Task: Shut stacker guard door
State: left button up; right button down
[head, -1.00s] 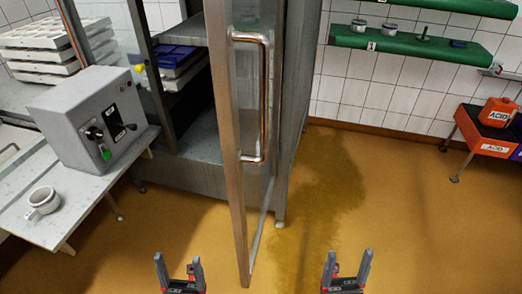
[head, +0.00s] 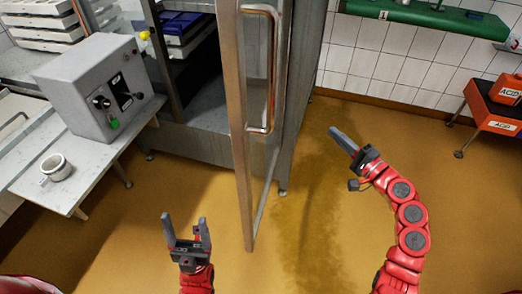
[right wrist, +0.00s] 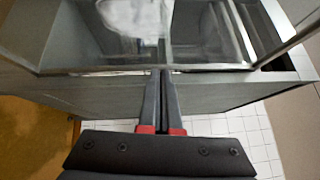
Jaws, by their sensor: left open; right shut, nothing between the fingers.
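The stacker guard door (head: 238,120) stands open in the head view, its metal-framed glass panel swung out toward me. Its copper-coloured bar handle (head: 271,70) is on the right face. The stacker cabinet (head: 195,130) is behind it, with its opening showing to the left of the door. My left gripper (head: 187,222) is open and empty, low and left of the door. My right gripper (head: 338,135) is shut and empty, to the right of the door and apart from the handle. In the right wrist view its shut fingers (right wrist: 161,75) point toward a grey metal frame with glass.
A grey control box (head: 97,88) and a white cup (head: 56,168) sit on the bench (head: 75,180) at left. White moulds (head: 42,30) are stacked behind. A green shelf (head: 430,15) and an orange acid stand (head: 490,110) are at right. The floor between is clear.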

jog(key=s+a+r+n+g+y, duration=0.5)
jog(key=s+g, duration=0.2)
jog(key=s, duration=0.2)
jog(key=n+g+y, duration=0.1)
jog(key=n+g, duration=0.3)
jog(key=g, duration=0.1)
send_near(247, 152)
jog(key=shift+t, duration=0.3)
jog(key=p+x, duration=0.4)
jog(key=x, duration=0.1)
jog(key=shift+s+a, duration=0.2)
jog(key=shift+a, duration=0.05)
jog(key=shift+w+a+p, duration=0.25)
jog(key=shift+a+p, duration=0.2)
jog(key=shift+a, duration=0.2)
